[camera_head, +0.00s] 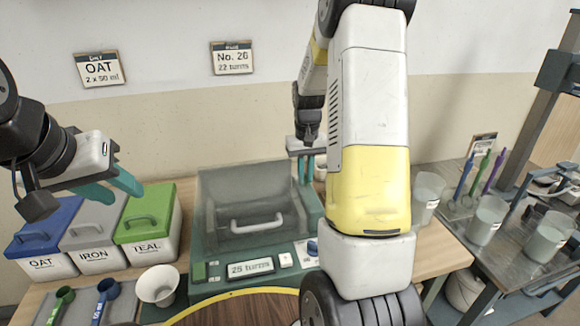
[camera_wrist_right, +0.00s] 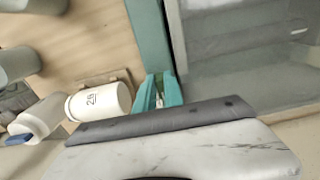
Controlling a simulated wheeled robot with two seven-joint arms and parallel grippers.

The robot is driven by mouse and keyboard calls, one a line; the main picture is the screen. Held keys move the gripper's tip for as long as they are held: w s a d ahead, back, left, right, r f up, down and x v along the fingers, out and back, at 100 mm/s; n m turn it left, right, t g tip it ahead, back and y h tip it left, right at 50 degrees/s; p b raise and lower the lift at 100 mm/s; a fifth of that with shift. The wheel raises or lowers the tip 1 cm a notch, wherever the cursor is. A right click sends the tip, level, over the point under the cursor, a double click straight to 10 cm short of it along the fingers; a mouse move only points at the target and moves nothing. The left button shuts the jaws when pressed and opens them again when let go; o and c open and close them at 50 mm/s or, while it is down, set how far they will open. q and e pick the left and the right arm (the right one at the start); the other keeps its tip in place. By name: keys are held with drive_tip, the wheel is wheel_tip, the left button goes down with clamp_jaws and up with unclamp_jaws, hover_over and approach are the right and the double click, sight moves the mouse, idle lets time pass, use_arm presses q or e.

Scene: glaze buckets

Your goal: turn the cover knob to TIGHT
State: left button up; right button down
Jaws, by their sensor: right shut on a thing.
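The green-grey machine (camera_head: 205,285) stands mid-table with its translucent grey cover (camera_head: 245,190) down and a pale handle on its front. My right gripper (camera_head: 304,178) is at the machine's back right corner. In the right wrist view its teal fingers (camera_wrist_right: 160,92) are shut on a small pale piece beside the teal post; this looks like the cover knob, mostly hidden by the fingers. Its setting cannot be read. My left gripper (camera_head: 127,197) is open and empty above the lidded bins at left.
Bins OAT (camera_head: 42,265), IRON (camera_head: 93,262) and TEAL (camera_head: 147,254) stand at left, with a white cup (camera_head: 157,284) and scoops in front. A white jar (camera_wrist_right: 98,102) stands near the right gripper.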

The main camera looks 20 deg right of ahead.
drive_tip(key=shift+r, duration=0.1)
drive_tip(key=c, duration=1.7)
unclamp_jaws()
